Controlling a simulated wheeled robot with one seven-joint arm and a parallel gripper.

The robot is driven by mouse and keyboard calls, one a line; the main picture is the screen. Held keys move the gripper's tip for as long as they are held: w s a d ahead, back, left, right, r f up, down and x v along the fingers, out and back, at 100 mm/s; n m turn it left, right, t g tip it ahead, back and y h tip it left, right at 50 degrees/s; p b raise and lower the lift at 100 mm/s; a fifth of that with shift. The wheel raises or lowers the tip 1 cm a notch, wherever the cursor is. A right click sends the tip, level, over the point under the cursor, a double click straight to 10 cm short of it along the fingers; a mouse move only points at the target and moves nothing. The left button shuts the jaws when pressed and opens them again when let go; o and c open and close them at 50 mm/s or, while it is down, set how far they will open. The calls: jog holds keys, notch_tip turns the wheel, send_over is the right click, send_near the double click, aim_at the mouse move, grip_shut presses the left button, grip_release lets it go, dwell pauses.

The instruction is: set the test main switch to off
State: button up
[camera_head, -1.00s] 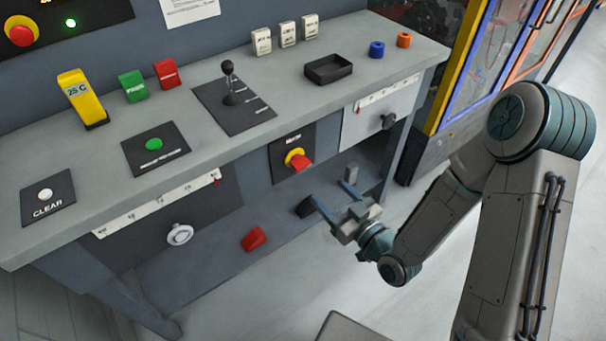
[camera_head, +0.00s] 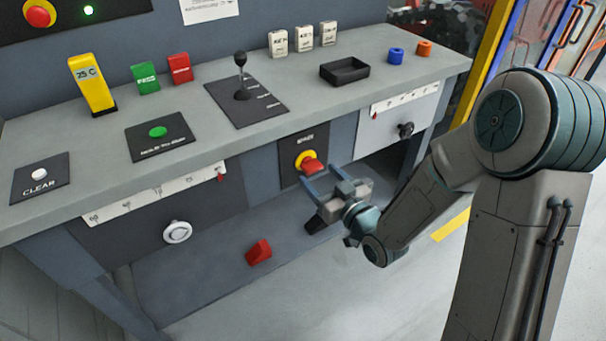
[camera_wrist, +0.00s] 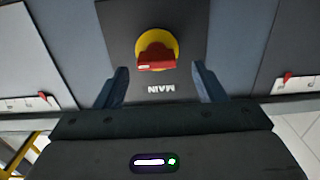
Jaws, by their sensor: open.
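The main switch is a red handle on a yellow round base (camera_head: 306,161), set in a dark panel on the front of the bench. In the wrist view the switch (camera_wrist: 156,52) appears upside down above the label "MAIN", with its red handle lying across the yellow base. My gripper (camera_head: 318,181) is open, in front of the panel and just below the switch. In the wrist view its two fingers (camera_wrist: 160,88) stand apart on either side of the panel, with the switch beyond them. Nothing is between the fingers, and they appear clear of the handle.
A slider strip (camera_head: 150,196) with a white knob (camera_head: 177,232) is left of the panel. Another strip with a dark knob (camera_head: 405,130) is right. A red block (camera_head: 259,252) lies on the lower shelf. A lever (camera_head: 241,77) and black tray (camera_head: 344,71) stand on top.

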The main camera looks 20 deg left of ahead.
aim_at(312, 167)
jog(key=shift+w+a+r, duration=0.1)
jog(key=shift+w+a, duration=0.25)
jog(key=shift+w, duration=0.45)
jog(key=shift+w+a, duration=0.15)
jog(key=shift+a, duration=0.25)
jog(key=shift+a, duration=0.1)
jog(key=c, duration=1)
